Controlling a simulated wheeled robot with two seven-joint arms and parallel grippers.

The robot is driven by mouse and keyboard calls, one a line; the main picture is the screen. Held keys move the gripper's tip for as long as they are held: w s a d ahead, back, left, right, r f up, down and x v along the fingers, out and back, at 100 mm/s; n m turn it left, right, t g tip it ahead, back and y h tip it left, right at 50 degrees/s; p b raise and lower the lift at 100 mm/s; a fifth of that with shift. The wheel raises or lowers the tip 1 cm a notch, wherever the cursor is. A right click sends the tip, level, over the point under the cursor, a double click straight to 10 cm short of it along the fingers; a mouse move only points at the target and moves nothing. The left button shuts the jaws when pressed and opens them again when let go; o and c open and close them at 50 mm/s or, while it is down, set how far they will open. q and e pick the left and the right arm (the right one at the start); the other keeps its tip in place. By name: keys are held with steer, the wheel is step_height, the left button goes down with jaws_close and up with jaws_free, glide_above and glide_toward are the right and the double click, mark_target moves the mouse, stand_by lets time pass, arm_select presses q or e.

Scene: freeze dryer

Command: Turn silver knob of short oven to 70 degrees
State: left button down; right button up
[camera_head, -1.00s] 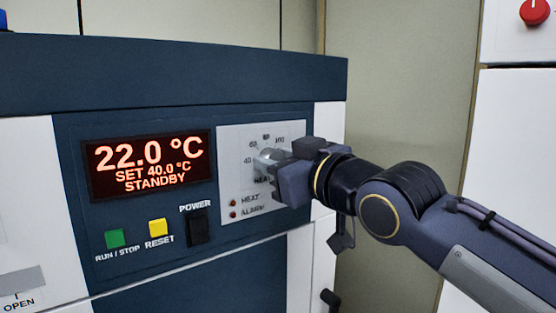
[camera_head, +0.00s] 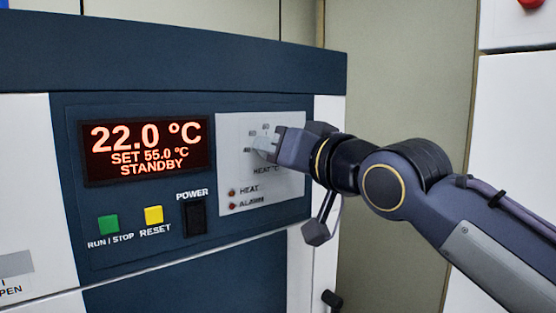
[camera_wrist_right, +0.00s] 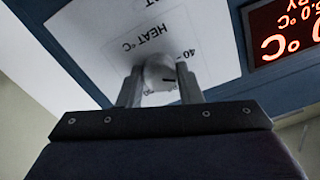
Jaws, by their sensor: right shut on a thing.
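The short oven has a dark blue control panel with a lit display (camera_head: 146,147) reading 22.0 °C, SET 55.0 °C, STANDBY. The silver knob (camera_head: 263,148) sits on a light grey dial plate (camera_head: 225,175), partly hidden behind my right gripper (camera_head: 277,145). In the right wrist view the knob (camera_wrist_right: 158,74) lies between the two fingers of my right gripper (camera_wrist_right: 158,82), which is shut on it. A short dark mark shows on the knob's face. My left gripper is not in view.
Below the display are a green RUN / STOP button (camera_head: 108,224), a yellow RESET button (camera_head: 153,215) and a black POWER switch (camera_head: 195,217). HEAT and ALARM lamps (camera_head: 232,198) sit below the knob. A white cabinet (camera_head: 515,120) with a red knob stands at right.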

steer(key=shift+m+b, duration=1)
steer(key=shift+m, duration=2.6)
steer(key=o, duration=1)
steer(key=shift+d, duration=0.1)
